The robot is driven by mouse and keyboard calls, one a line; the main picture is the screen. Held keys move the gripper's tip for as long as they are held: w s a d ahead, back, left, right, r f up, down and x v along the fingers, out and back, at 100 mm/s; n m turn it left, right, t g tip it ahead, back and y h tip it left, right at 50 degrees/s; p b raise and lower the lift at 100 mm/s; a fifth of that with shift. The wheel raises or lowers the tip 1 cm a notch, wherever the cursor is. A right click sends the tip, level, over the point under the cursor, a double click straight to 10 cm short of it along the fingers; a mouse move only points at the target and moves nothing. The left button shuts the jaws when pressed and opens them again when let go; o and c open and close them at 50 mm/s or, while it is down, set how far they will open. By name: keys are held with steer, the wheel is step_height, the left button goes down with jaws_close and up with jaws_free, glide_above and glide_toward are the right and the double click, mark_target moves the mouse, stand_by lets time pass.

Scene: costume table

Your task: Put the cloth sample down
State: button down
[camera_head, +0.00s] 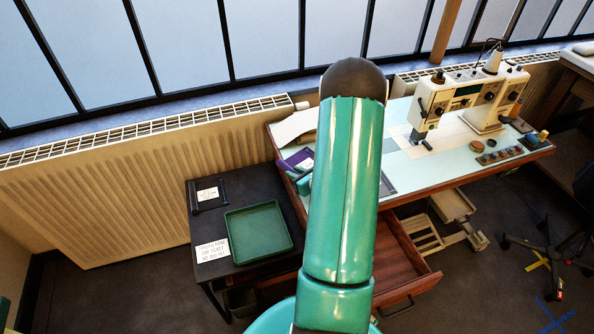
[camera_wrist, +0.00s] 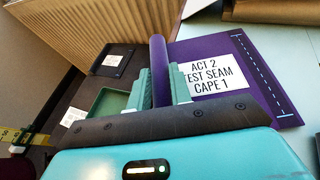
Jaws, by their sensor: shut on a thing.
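The cloth sample (camera_wrist: 215,50) is a flat purple piece with a white label reading "ACT 2 TEST SEAM CAPE 1" and a white stitched line along its right side. My gripper (camera_wrist: 161,85) is shut on its raised purple edge, one green finger on each side. In the head view only a corner of the cloth sample (camera_head: 297,160) shows, left of my arm, over the sewing table's left end. My arm hides most of it and my gripper there. I cannot tell whether the cloth touches the tabletop.
A low dark side table (camera_head: 203,222) stands left, bearing an empty green tray (camera_head: 258,232), a small black holder (camera_head: 208,195) and a printed card (camera_head: 212,250). The sewing table (camera_head: 400,160) carries a sewing machine (camera_head: 470,100). Its drawer (camera_head: 400,260) is open. A radiator (camera_head: 120,190) stands behind.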

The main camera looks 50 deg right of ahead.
steer(key=shift+s+d, duration=0.1)
steer(key=shift+d, duration=0.05)
steer(key=shift+f, duration=0.15)
steer(key=c, duration=1.3)
jaws_free()
